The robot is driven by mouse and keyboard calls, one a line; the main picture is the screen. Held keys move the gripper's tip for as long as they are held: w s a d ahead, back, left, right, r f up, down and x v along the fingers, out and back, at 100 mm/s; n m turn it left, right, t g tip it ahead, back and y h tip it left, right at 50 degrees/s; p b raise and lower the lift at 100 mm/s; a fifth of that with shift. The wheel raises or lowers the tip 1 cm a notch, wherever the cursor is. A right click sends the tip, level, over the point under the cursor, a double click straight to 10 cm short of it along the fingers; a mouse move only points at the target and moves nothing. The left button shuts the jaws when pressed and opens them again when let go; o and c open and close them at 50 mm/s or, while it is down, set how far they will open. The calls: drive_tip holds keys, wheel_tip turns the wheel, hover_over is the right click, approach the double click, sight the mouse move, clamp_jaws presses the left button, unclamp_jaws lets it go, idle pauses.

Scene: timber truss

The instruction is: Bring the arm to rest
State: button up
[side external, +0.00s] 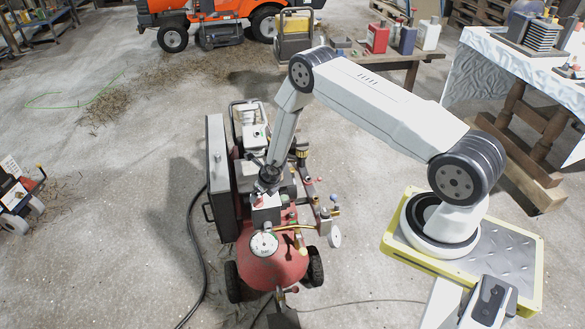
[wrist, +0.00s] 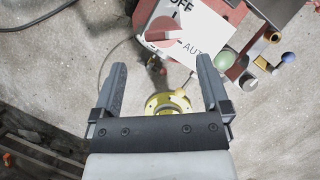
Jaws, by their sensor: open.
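My gripper (wrist: 160,64) is open and empty in the wrist view, its two dark fingers spread apart. A white switch panel (wrist: 208,22) lies beyond the fingertips, marked OFF and AUTO. In the side view my gripper (side external: 267,185) hangs at the end of my bent arm, close above the white switch box (side external: 266,215) on the red compressor (side external: 280,265). Whether it touches the box is not clear there.
A gauge (side external: 263,244), valves and fittings (side external: 325,213) crowd the compressor, with a tall dark panel (side external: 216,165) on its left. A black hose (side external: 190,240) lies on the floor. A wooden bench (side external: 385,58) and a draped table (side external: 490,75) stand behind. The left floor is mostly clear.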

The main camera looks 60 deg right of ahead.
drive_tip(key=shift+s+r, duration=0.2)
drive_tip(key=shift+r, duration=0.3)
drive_tip(key=s+a+r+n+y, duration=0.1)
drive_tip(key=s+a+r+n, duration=0.1)
drive_tip(key=a+r+n, duration=0.55)
drive_tip(key=s+a+r+n+y, duration=0.1)
drive_tip(key=a+r+n+y, duration=0.15)
drive_tip(key=r+n, duration=0.95)
drive_tip(key=s+a+r+n+g+h, duration=0.1)
drive_tip(key=s+r+n, duration=0.4)
drive_tip(key=s+n, duration=0.4)
drive_tip(key=s+a+r+n+g+h, duration=0.1)
drive_tip(key=s+r+n+h, duration=0.1)
drive_tip(key=s+r+n, duration=0.4)
drive_tip(key=shift+s+a+n, duration=0.2)
drive_tip(key=shift+s+n, duration=1.25)
drive_tip(key=shift+s, duration=0.1)
drive_tip(key=shift+o, duration=0.2)
drive_tip(key=shift+w, duration=0.15)
